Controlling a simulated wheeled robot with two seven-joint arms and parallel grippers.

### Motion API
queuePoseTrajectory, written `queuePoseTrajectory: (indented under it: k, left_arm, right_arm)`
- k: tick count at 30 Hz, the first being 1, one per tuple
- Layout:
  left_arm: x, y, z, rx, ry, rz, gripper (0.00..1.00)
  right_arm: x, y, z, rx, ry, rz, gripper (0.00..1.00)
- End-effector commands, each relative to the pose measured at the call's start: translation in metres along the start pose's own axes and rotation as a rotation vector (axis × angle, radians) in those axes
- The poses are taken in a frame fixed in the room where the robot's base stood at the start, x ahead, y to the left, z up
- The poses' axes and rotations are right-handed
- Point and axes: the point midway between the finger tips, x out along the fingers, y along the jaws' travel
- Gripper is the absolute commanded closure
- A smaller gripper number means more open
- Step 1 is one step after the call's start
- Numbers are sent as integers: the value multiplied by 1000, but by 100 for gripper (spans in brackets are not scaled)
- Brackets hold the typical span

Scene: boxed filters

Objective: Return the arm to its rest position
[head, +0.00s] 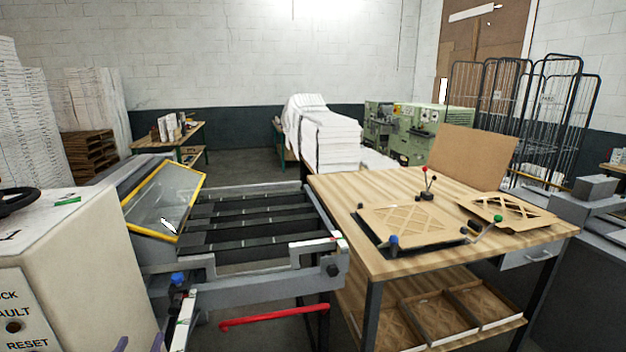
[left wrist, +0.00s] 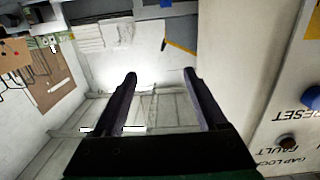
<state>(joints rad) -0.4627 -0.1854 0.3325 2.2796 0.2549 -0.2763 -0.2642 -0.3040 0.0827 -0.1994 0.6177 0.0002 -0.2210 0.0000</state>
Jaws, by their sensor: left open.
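My left gripper (head: 139,345) just enters the bottom edge of the head view at the left, in front of the cream control cabinet (head: 95,245). Only its two dark fingertips show there, apart from each other. In the left wrist view the gripper (left wrist: 159,76) is open, with both fingers spread and nothing between them. The wrist picture looks upside down, with the cabinet panel (left wrist: 292,125) and its inverted lettering close at the right. The rest of my left arm is hidden. My right gripper is in neither view.
A conveyor frame (head: 230,262) with a red bar (head: 275,316) stands right of the cabinet. A wooden table (head: 335,190) holds a cardboard-framed filter (head: 412,224), another lattice piece (head: 507,212) and an upright board (head: 470,160). Its lower shelf holds open boxes (head: 425,318).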

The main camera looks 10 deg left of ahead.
Motion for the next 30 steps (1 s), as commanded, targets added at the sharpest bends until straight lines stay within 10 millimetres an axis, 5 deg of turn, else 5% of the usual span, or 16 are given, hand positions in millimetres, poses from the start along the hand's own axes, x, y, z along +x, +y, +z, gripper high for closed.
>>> queuePoseTrajectory:
  k: [8,14,22,29,30]
  left_arm:
    - [-4,45,31,31,-217,144,25]
    - [-26,82,66,84,-455,259,25]
    - [-85,112,113,196,-828,366,25]
    - [-157,110,139,336,-1168,384,25]
    - [-157,110,158,340,-1191,381,25]
  right_arm:
    - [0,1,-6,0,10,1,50]
    - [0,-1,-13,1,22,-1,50]
    - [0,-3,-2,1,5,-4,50]
    - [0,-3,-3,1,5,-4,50]
    - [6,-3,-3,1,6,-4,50]
